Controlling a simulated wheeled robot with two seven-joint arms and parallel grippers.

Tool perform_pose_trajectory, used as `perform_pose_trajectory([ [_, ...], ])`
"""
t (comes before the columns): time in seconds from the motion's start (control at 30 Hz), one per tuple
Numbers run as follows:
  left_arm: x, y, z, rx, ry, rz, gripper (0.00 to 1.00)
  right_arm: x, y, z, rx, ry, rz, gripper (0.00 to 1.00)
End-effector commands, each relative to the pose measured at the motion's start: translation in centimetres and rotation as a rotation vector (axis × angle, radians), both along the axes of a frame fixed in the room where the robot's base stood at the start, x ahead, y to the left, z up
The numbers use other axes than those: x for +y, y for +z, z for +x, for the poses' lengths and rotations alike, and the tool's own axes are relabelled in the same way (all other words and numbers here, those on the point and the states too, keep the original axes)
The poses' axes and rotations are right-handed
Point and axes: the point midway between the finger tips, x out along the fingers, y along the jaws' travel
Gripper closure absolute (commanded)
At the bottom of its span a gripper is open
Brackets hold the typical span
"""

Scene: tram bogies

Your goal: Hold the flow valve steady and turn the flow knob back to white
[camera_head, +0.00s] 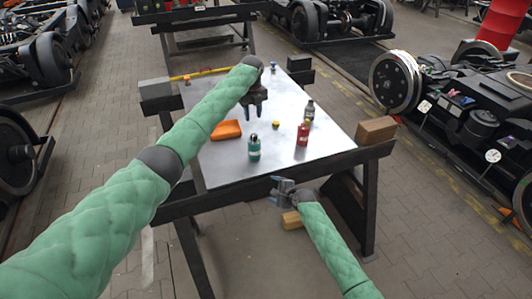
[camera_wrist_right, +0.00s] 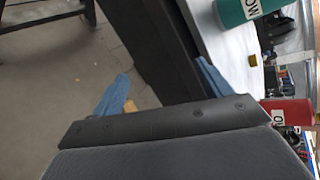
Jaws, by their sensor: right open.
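I cannot make out with certainty a flow valve or flow knob in either view. A small yellow piece (camera_head: 275,124) lies on the metal table top (camera_head: 232,172), and a small blue item (camera_head: 273,66) stands at its far edge; both are too small to identify. My right gripper (camera_head: 279,187) is low, just off the table's front edge. In the right wrist view its blue fingers (camera_wrist_right: 160,88) are wide apart and empty.
A green bottle (camera_head: 254,148), a red bottle (camera_head: 303,134), a grey bottle (camera_head: 309,111) and an orange tray (camera_head: 226,130) are on the table. A wooden block (camera_head: 376,130) sits at the right corner. A bogie with white dials (camera_head: 493,156) stands at the right.

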Motion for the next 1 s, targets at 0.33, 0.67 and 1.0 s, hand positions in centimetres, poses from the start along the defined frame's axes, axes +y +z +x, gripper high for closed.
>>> perform_pose_trajectory([
  [0.33,0.0,0.0,0.0,0.000,0.000,0.000,0.64,2.3,9.0,6.6,0.232,-0.204,0.477,0.23],
  [0.67,0.0,0.0,0.0,0.000,0.000,0.000,0.64,2.9,11.4,10.0,0.467,-0.375,0.795,0.23],
  [1.0,0.0,0.0,0.0,0.000,0.000,0.000,0.64,3.8,11.4,11.6,0.525,-0.412,0.865,0.23],
])
